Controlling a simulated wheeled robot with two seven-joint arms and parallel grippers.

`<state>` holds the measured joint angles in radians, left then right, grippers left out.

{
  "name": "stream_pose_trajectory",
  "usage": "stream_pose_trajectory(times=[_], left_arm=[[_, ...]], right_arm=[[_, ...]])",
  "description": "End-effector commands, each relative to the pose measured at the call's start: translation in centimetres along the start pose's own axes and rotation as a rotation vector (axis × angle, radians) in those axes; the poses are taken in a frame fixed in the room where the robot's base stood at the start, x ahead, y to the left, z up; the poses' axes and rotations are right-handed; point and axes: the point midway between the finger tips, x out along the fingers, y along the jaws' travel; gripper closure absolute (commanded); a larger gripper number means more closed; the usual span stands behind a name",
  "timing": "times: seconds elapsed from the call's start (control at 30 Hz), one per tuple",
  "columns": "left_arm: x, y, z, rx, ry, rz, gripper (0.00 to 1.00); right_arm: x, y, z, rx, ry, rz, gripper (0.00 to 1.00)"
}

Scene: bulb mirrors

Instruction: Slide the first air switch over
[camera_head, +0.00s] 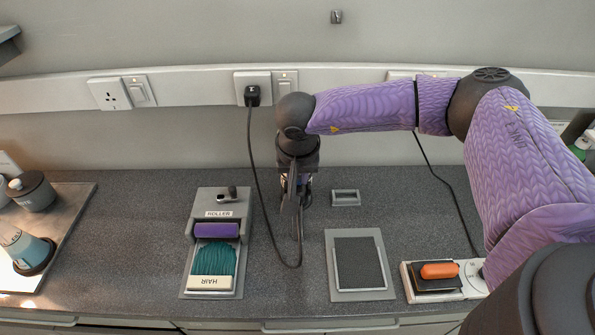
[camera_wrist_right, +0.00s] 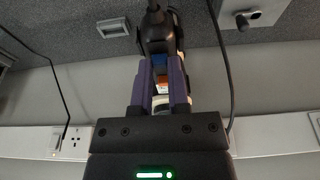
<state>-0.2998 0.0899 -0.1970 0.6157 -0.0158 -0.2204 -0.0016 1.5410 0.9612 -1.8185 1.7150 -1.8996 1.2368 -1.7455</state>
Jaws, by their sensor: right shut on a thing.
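My right gripper (camera_head: 296,188) points down above the middle of the counter, beside the black cord. In the right wrist view my right gripper (camera_wrist_right: 160,62) has its two purple fingers closed on a dark tool (camera_wrist_right: 155,28). Small blue, orange and white patches show between the fingers. I cannot tell whether one of them is the air switch. In the head view the tool is mostly hidden by the gripper and wrist. My left gripper is not in view.
A roller and hair unit (camera_head: 217,217) stands left of the gripper. A grey framed pad (camera_head: 331,285) lies to the right, with a small grey holder (camera_head: 345,198) behind it. A black cord (camera_head: 253,150) loops from the wall plug. An orange item (camera_head: 439,271) sits at right.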

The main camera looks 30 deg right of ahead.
Motion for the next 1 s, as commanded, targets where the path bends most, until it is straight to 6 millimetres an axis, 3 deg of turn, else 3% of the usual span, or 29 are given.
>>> stream_pose_trajectory(times=[0.77, 0.8, 0.9, 1.0], left_arm=[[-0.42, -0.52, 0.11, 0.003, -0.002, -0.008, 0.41], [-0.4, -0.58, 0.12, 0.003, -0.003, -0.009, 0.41], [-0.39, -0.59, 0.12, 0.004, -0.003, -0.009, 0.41], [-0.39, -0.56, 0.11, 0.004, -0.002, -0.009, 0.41]], right_arm=[[-0.22, 0.04, 0.92, 0.0, -0.001, 0.001, 1.0], [-0.2, 0.04, 0.9, 0.001, -0.001, 0.001, 0.71], [-0.2, 0.03, 0.89, 0.0, 0.0, 0.001, 0.5], [-0.2, 0.03, 0.89, 0.0, 0.0, 0.001, 0.49]])
